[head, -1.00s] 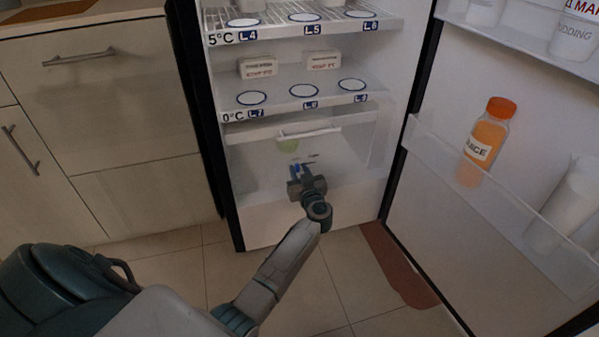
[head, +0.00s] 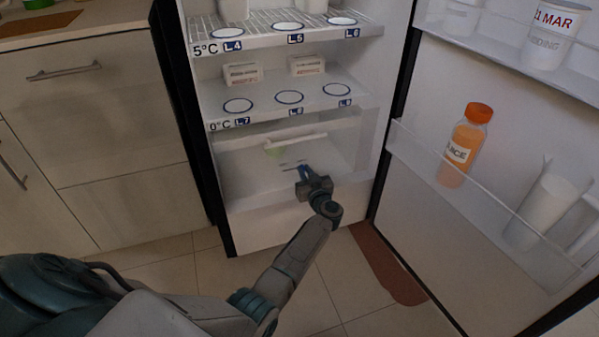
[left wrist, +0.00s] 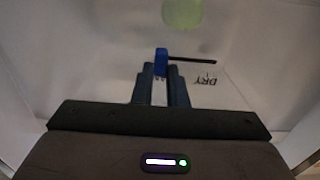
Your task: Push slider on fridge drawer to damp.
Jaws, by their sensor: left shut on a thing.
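The clear fridge drawer (head: 240,185) is at the bottom of the open fridge. My left gripper (head: 304,176) is at its front, with the fingers shut on the small blue slider (head: 303,169). In the left wrist view the blue slider (left wrist: 161,62) sits at the tips of the gripper (left wrist: 161,78), at the left end of a thin dark slot (left wrist: 195,61). The lettering DRY (left wrist: 206,81) shows near the slot's right end. The damp marking is not readable. My right gripper is out of view.
A shelf (head: 270,113) with two small boxes is above the drawer. The fridge door (head: 425,215) stands open at the right, with an orange juice bottle (head: 465,146) in its rack. Cabinets (head: 110,120) are at the left. A pale green round thing (left wrist: 182,12) shows beyond the slider.

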